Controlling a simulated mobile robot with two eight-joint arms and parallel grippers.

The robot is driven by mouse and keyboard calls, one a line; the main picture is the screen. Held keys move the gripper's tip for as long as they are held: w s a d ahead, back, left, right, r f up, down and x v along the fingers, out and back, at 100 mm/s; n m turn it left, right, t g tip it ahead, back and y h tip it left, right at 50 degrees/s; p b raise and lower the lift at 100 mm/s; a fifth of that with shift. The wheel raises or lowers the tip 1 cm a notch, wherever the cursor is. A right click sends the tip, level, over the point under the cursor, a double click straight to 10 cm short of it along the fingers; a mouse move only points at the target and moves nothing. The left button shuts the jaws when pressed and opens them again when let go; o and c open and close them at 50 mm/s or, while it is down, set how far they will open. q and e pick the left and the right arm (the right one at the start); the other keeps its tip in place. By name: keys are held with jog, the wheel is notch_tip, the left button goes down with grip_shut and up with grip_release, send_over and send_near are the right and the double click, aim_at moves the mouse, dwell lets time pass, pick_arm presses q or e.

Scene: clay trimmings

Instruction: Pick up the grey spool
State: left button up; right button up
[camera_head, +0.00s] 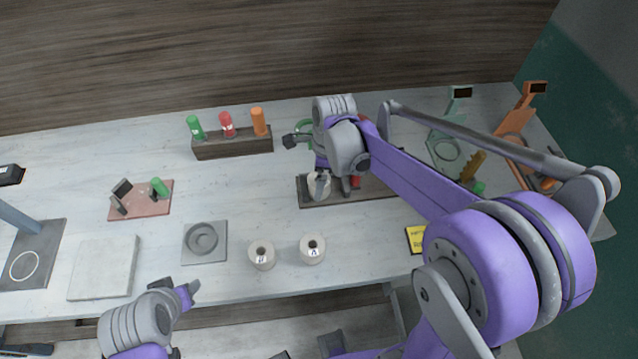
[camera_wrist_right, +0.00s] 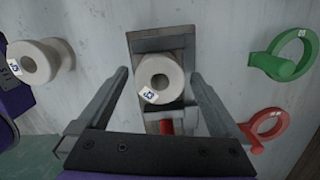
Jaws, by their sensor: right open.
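A pale grey spool (camera_wrist_right: 160,77) with a round hole and a small label sits on a dark holder (camera_wrist_right: 150,42), between the fingers in the right wrist view. It also shows in the head view (camera_head: 314,181), partly hidden by my right gripper (camera_head: 333,188). In the wrist view my right gripper (camera_wrist_right: 158,76) is open, one finger on each side of the spool, with gaps visible. Two similar labelled spools, one left (camera_head: 261,255) and one right (camera_head: 312,249), stand near the table's front edge. My left gripper (camera_head: 180,289) is low at the front left; its jaw gap is unclear.
A green ring (camera_wrist_right: 285,55) and a red ring (camera_wrist_right: 262,130) lie right of the holder in the wrist view. A rack with green, red and orange cylinders (camera_head: 232,149) stands behind. A grey plate with a round dish (camera_head: 205,242) lies left of the front spools.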

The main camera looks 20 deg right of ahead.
jog(key=shift+f, duration=0.4)
grip_shut()
jog(key=shift+r, duration=0.1)
pick_arm(q)
jog(key=shift+w+r+p, duration=0.25)
jog(key=shift+r+p, duration=0.15)
jog(key=shift+r, duration=0.15)
jog(key=shift+w+r+p, duration=0.25)
jog(key=shift+r+p, duration=0.15)
jog(key=shift+r, duration=0.15)
pick_arm(e)
notch_tip(320, 180, up, 12)
